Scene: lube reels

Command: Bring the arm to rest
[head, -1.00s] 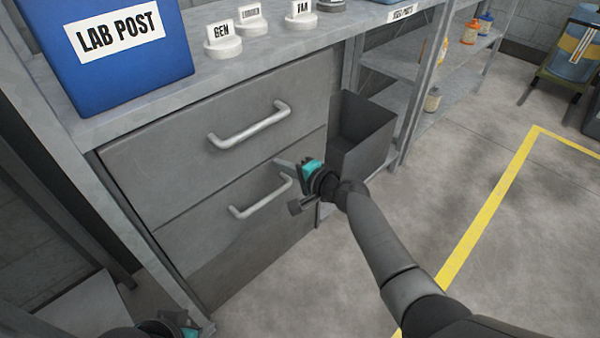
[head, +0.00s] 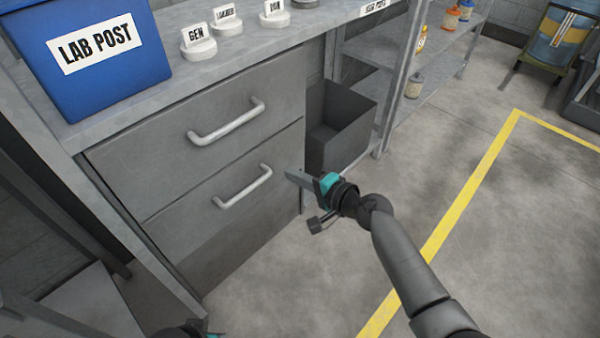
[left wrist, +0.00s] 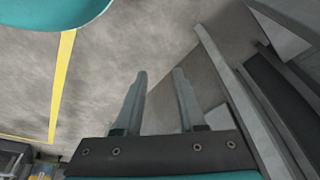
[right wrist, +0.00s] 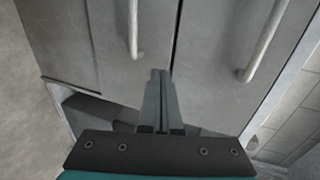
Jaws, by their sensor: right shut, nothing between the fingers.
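My right gripper (head: 296,177) is in front of the right edge of the grey drawer cabinet, beside the lower drawer handle (head: 243,187) and apart from it. In the right wrist view its fingers (right wrist: 159,90) are together and hold nothing, with the drawer fronts beyond. My left gripper shows in the left wrist view (left wrist: 160,80) with its two fingers apart, empty, over the concrete floor. In the head view only a small part of the left arm shows at the bottom edge.
The upper drawer handle (head: 227,121) is above the lower one, and both drawers look closed. A dark open bin (head: 345,140) stands right of the cabinet. A blue LAB POST box (head: 90,90) and round labelled pieces (head: 199,50) sit on the bench.

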